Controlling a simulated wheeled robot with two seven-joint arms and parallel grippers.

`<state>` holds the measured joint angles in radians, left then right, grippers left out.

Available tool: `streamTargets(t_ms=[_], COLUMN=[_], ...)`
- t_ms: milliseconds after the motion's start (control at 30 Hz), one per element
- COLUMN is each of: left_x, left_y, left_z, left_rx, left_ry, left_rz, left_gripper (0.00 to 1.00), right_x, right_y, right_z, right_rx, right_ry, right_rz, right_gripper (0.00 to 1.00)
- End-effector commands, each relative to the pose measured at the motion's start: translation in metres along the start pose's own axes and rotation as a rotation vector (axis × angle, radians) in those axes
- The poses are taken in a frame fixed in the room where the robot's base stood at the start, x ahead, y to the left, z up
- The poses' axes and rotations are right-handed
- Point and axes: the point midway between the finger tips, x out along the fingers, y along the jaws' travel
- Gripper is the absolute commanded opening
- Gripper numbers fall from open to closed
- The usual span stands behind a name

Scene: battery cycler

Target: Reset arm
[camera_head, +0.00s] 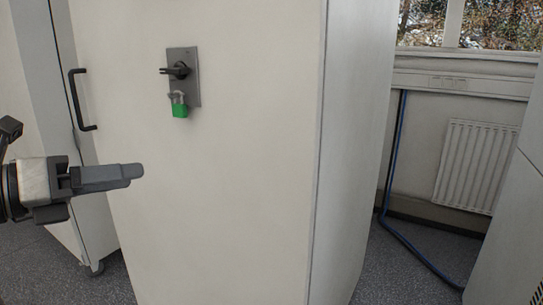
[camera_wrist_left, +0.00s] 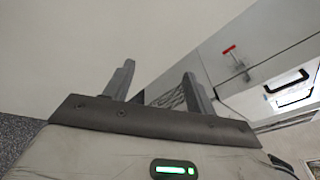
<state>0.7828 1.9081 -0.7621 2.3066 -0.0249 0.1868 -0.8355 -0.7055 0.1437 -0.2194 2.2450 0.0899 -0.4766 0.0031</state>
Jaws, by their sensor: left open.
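My left gripper (camera_head: 135,171) comes in from the left in the head view, in front of the lower left part of a tall pale cabinet (camera_head: 230,200). In the left wrist view its two fingers (camera_wrist_left: 157,85) stand apart with nothing between them. In the head view the fingers overlap, seen from the side. The gripper is below and left of a dark switch handle (camera_head: 178,70) on a grey plate (camera_head: 190,92). A green padlock (camera_head: 179,106) hangs from the switch. My right gripper is not in view.
A white radiator (camera_head: 466,166) and a blue hose (camera_head: 392,160) are by the wall at right. Grey floor (camera_head: 385,265) is open between cabinet and wall. The left wrist view shows a red handle (camera_wrist_left: 229,49).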

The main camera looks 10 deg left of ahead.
Motion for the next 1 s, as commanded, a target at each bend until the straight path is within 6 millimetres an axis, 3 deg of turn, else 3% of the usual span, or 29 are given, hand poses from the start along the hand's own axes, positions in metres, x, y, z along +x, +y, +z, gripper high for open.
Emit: streamTargets(t_ms=[200, 300, 467, 633, 800, 900, 1000], left_x=[0.074, 0.098, 0.119, 0.117, 0.091, 0.074, 0.063], left_y=[-0.004, -0.004, 0.003, 0.017, 0.027, 0.028, 0.027], left_z=[-0.068, -0.104, -0.167, -0.244, -0.324, -0.359, -0.380], left_rx=[-0.554, -0.868, -1.406, -1.992, -2.474, -2.651, -2.747], left_ry=[0.040, 0.030, -0.034, -0.187, -0.416, -0.540, -0.620], left_rz=[-0.128, -0.146, -0.105, 0.033, 0.231, 0.328, 0.389], left_gripper=[0.56, 0.56, 0.56, 0.56, 0.56, 0.56, 0.56], right_x=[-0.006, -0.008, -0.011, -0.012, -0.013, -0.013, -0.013], right_y=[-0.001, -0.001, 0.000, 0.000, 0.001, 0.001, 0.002], right_z=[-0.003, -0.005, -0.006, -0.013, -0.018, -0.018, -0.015], right_rx=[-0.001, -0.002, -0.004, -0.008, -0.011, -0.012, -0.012], right_ry=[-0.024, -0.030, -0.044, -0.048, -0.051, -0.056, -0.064], right_rz=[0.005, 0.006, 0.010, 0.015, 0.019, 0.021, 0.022], right_gripper=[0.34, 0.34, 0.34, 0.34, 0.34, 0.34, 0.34])
